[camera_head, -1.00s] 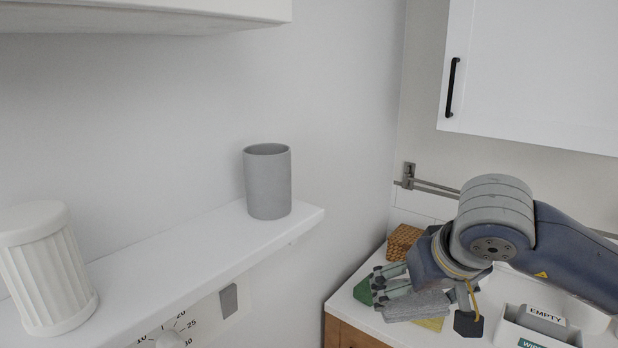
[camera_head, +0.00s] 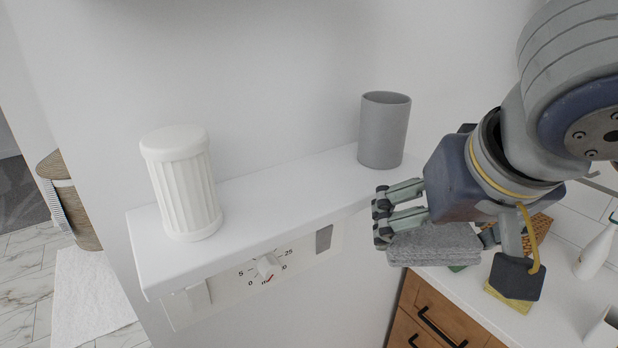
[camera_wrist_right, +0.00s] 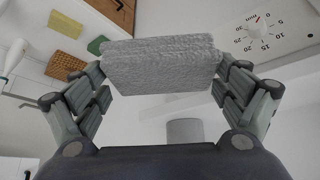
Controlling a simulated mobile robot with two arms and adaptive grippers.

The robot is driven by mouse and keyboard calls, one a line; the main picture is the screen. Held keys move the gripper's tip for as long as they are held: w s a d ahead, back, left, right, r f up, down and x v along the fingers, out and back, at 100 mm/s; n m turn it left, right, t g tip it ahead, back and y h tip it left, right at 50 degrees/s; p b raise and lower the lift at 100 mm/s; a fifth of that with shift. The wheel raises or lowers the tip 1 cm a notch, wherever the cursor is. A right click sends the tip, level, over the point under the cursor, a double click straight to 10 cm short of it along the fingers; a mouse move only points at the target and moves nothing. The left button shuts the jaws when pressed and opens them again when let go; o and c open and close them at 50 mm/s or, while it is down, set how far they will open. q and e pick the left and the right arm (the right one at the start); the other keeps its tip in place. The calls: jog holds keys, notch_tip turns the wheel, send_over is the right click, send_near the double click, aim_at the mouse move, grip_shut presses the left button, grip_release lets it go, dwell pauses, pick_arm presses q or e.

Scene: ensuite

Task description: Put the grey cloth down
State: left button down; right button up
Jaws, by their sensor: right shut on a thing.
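The grey cloth (camera_head: 436,245) is a folded, thick, textured block. My right gripper (camera_head: 392,216) is shut on it and holds it in the air, just in front of the right end of the white shelf. The right wrist view shows the cloth (camera_wrist_right: 160,62) clamped between the two fingers of my right gripper (camera_wrist_right: 160,80). Part of the cloth is hidden behind the fingers in the head view. My left gripper is not in view.
The white shelf (camera_head: 270,207) carries a white ribbed jar (camera_head: 183,190) at left and a grey cup (camera_head: 384,130) at right, with bare room between. A dial panel (camera_head: 262,268) sits below. A counter with a yellow sponge (camera_head: 508,299) and white bottle (camera_head: 597,252) is at right.

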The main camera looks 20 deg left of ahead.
jog(key=s+a+r+n+y+p, duration=0.1)
jog(key=s+a+r, duration=0.25)
jog(key=s, duration=0.25)
jog(key=s+a+r+n, duration=0.1)
jog(key=s+a+r, duration=0.1)
jog(key=s+a, duration=0.35)
jog(key=shift+g, duration=0.3)
jog(key=w+a+p, duration=0.1)
jog(key=w, duration=0.2)
jog(key=w+a+p, duration=0.2)
jog(key=w, duration=0.2)
jog(key=w+a+p, duration=0.1)
jog(key=w+a, duration=0.1)
jog(key=w, duration=0.1)
jog(key=shift+w+f, duration=0.25)
jog(key=shift+w, duration=0.1)
jog(key=shift+w+a+p, duration=0.25)
jog(key=shift+w+p, duration=0.2)
jog(key=shift+w, duration=0.05)
jog(key=shift+w+a+r+p, duration=0.1)
jog(key=shift+w+a+p, duration=0.25)
jog(key=shift+w, duration=0.25)
jog(key=shift+w+a+p, duration=0.25)
jog(key=shift+w+p, duration=0.1)
jog(key=shift+w, duration=0.2)
jog(key=shift+w+a+f, duration=0.1)
jog(key=shift+w+f, duration=0.1)
jog(key=shift+f, duration=0.35)
jog(key=shift+b, duration=0.3)
